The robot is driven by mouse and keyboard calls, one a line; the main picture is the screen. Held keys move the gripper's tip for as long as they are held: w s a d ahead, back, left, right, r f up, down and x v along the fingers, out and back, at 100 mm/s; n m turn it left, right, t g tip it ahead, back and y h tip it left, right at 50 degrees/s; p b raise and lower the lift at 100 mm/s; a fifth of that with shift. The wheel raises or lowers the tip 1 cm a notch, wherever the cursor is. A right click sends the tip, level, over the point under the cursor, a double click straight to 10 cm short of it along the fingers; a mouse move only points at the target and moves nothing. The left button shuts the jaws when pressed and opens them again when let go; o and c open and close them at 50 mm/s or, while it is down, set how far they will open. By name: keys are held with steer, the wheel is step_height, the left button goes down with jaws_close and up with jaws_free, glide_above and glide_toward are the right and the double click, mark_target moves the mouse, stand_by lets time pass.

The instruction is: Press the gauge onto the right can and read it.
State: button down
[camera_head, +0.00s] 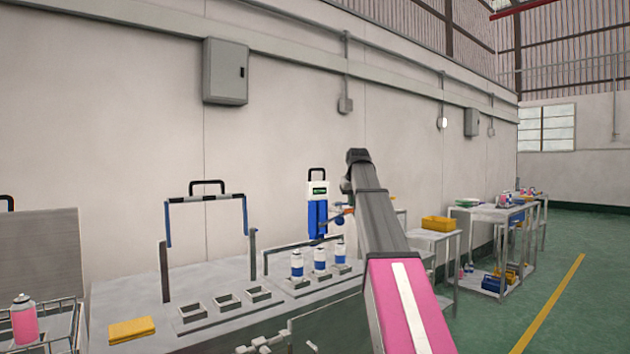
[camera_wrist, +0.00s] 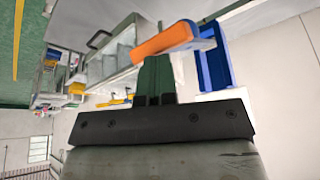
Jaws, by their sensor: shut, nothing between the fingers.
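Three blue-and-white cans stand upright in a row on the bench; the right can (camera_head: 340,252) is nearest my arm. Behind them stands a blue device with a white head (camera_head: 317,188) and a small dark display; I cannot tell whether this is the gauge. An orange bar (camera_wrist: 165,40) crosses just beyond my fingertips in the wrist view, with a blue frame (camera_wrist: 214,62) to its right. My gripper (camera_wrist: 157,68) is shut, its green fingers together; I cannot tell whether they touch the bar. In the head view my arm mostly hides it.
Empty square holders (camera_head: 227,300) and a yellow pad (camera_head: 132,330) lie on the bench left of the cans. A black-handled frame (camera_head: 207,198) rises behind them. A pink can (camera_head: 24,318) stands far left. A yellow bin (camera_head: 437,223) sits on a cart at right.

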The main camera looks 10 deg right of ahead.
steer(key=shift+s+f, duration=0.1)
steer(key=shift+f, duration=0.7)
stand_by(0.4)
steer(key=shift+w+a+f, duration=0.1)
steer(key=shift+w, duration=0.15)
steer(key=shift+s, duration=0.25)
stand_by(1.0)
step_height(320, 180, up, 14)
steer(key=w, duration=0.2)
steer(key=shift+a+r, duration=0.25)
steer(key=shift+a, duration=0.15)
steer(key=shift+s, duration=0.1)
stand_by(0.4)
